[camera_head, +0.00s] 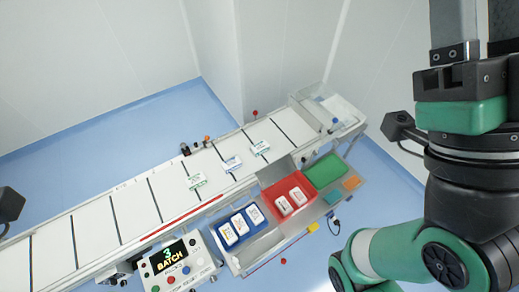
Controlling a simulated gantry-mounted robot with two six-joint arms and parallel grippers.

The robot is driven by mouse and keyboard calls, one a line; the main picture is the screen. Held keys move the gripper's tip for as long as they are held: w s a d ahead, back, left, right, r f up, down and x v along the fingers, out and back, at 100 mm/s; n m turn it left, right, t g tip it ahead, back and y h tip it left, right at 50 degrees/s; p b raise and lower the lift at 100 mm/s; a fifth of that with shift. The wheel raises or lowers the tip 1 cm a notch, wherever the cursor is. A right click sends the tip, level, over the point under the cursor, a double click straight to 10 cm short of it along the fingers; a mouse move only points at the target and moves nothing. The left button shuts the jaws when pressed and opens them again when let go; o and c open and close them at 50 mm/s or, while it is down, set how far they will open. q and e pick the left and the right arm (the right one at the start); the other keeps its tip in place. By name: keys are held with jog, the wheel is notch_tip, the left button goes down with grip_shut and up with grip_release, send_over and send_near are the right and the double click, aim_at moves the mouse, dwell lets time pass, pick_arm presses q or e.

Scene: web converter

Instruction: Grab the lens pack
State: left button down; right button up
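Small flat white packs, likely the lens packs, lie on the white conveyor (90,235). One pack with green print (196,181) is nearest, a pack with blue print (232,163) lies beyond it, and another green-printed pack (260,148) is farthest along. More white packs lie in the bins: several in the blue bin, such as one pack (239,223), and a pair in the red bin, such as one pack (283,205). The frame does not show which is meant. My green and black arm fills the right side; neither gripper's fingers show.
A blue bin (244,241), a red bin (271,190) and an empty-looking green bin (325,171) stand along the conveyor's near side. A control panel (178,268) reading "3 BATCH" stands at the front. A clear-walled end box (340,109) closes the far end.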

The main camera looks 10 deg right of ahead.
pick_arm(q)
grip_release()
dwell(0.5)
